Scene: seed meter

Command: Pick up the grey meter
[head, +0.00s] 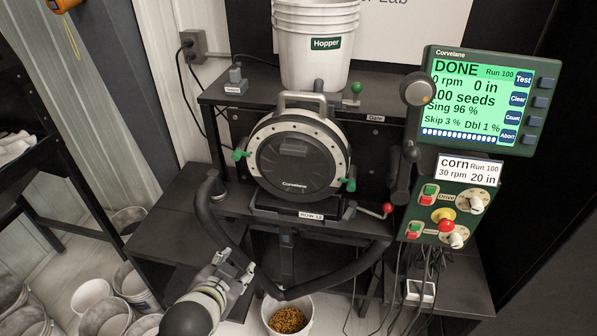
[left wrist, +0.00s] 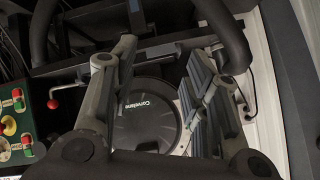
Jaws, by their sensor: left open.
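The grey meter (head: 293,163) is a round dark disc with a pale grey rim and a top handle. It stands upright on a black stand behind the ROW 12 label, with green knobs at its sides. My left gripper (head: 237,264) is open and empty, below and left of the meter, apart from it in the head view. In the left wrist view, the meter (left wrist: 147,112) shows between the open fingers of the left gripper (left wrist: 160,68), partly hidden by them. My right gripper is not in view.
A thick black hose (head: 322,283) curves across the front of the stand. A bucket of seeds (head: 288,315) sits below. A red-knobbed lever (head: 387,208) is right of the meter. White hopper buckets (head: 315,45) stand above. The display (head: 480,98) reads DONE.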

